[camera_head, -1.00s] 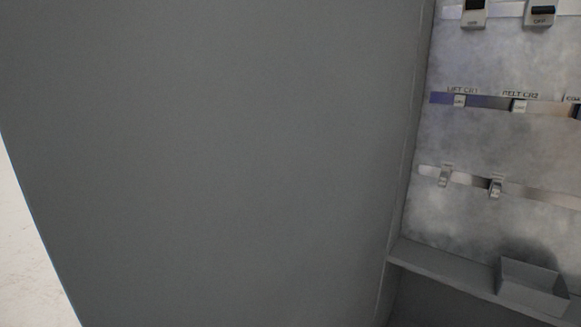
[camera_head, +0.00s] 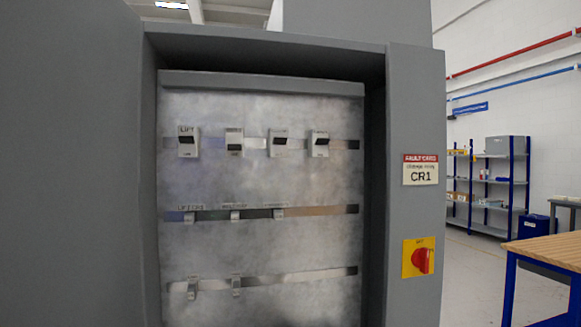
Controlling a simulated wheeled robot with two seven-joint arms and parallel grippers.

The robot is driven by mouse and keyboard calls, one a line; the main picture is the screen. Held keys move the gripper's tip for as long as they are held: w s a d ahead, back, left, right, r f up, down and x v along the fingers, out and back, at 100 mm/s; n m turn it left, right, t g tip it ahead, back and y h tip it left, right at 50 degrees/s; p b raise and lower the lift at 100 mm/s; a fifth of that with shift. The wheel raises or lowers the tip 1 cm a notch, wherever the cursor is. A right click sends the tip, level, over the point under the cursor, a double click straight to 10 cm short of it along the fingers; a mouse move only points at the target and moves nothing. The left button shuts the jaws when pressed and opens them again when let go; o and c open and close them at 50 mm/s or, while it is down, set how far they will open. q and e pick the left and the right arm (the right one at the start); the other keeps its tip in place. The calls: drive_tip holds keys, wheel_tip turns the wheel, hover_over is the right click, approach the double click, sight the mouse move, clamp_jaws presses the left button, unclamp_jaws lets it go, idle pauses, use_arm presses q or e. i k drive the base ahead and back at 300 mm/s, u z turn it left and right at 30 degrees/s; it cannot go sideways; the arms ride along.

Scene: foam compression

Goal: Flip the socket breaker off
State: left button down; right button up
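An open grey electrical cabinet (camera_head: 415,110) fills the middle of the head view. Several breakers stand in its top row: a leftmost one (camera_head: 187,148) labelled LIFT, a second (camera_head: 234,137), a third (camera_head: 278,149) and a rightmost one (camera_head: 319,150). The dark toggle sits low on the second breaker and higher on the others. The other labels are too small to read, so I cannot tell which one is the socket breaker. Neither gripper is in view.
The open cabinet door (camera_head: 70,170) blocks the left side. Lower rails hold a relay (camera_head: 235,215) and small clips (camera_head: 236,284). A red rotary switch (camera_head: 421,261) and CR1 label (camera_head: 420,170) are on the right frame. A workbench (camera_head: 550,250) and shelves (camera_head: 490,185) stand at right.

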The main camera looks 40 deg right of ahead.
sight(321, 140)
drive_tip(key=z, duration=2.6)
drive_tip(key=k, duration=1.3)
drive_tip(key=z, duration=1.3)
drive_tip(key=i, duration=1.8)
drive_tip(key=u, duration=0.8)
drive_tip(key=i, duration=0.85)
drive_tip(key=u, duration=1.4)
drive_tip(key=i, duration=0.35)
drive_tip(key=u, duration=0.2)
